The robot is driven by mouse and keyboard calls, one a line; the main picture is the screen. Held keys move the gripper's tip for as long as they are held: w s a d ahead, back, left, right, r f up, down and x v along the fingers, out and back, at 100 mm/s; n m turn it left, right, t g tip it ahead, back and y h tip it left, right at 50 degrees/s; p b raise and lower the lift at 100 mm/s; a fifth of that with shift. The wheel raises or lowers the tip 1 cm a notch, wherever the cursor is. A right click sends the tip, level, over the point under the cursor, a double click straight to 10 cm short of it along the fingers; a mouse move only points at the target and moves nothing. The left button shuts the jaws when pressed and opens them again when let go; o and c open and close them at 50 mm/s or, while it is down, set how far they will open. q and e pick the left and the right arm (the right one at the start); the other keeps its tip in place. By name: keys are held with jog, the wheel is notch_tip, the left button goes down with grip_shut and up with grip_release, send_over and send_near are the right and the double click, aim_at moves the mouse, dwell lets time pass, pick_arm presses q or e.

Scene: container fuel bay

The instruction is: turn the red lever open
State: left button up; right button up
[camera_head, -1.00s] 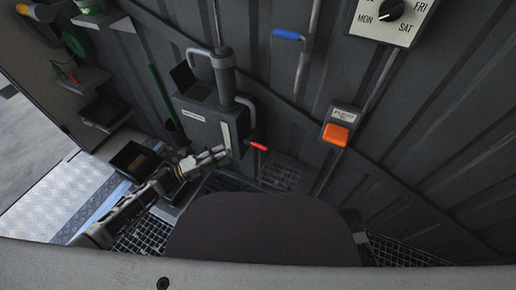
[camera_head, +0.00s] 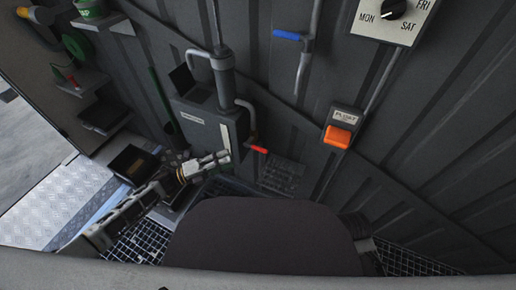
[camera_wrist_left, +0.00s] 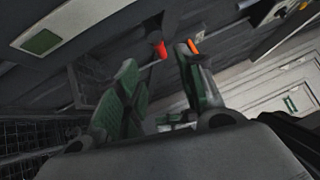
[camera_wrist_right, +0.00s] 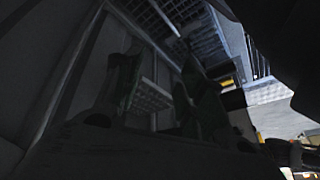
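The red lever (camera_head: 260,150) sticks out at the lower right of a grey pump-like box (camera_head: 205,125) on the corrugated wall. My left gripper (camera_head: 224,158) is just left of the lever in the head view, apart from it. In the left wrist view, the fingers of my left gripper (camera_wrist_left: 158,62) are spread, and the red lever (camera_wrist_left: 159,50) shows beyond the gap between them. My right gripper (camera_wrist_right: 158,65) has spread fingers with nothing seen between them in its dark wrist view. It is not clearly visible in the head view.
A blue-handled valve (camera_head: 288,35) and an orange switch (camera_head: 338,136) are on the wall to the right. A dial panel (camera_head: 395,15) is above. Shelves (camera_head: 105,115) stand at the left. A grating (camera_head: 282,176) lies below the lever.

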aim_at(258, 147)
pick_arm(q)
jog(key=shift+b+x, duration=1.1)
jog(key=shift+x, duration=5.3)
pick_arm(e)
jog(key=shift+t+y, duration=0.4)
jog(key=shift+t, duration=0.1)
jog(key=shift+w+a+f, duration=0.1)
jog(key=shift+a+f, duration=0.15)
jog(key=shift+f, duration=0.55)
jog(key=shift+w+a+f, duration=0.15)
jog(key=shift+a+f, duration=0.05)
jog(key=shift+f, duration=0.55)
jog(key=shift+w+a+f, duration=0.1)
jog(key=shift+a+f, duration=0.15)
jog(key=shift+f, duration=0.55)
pick_arm(q)
grip_shut()
pick_arm(e)
jog(key=shift+s+f, duration=0.1)
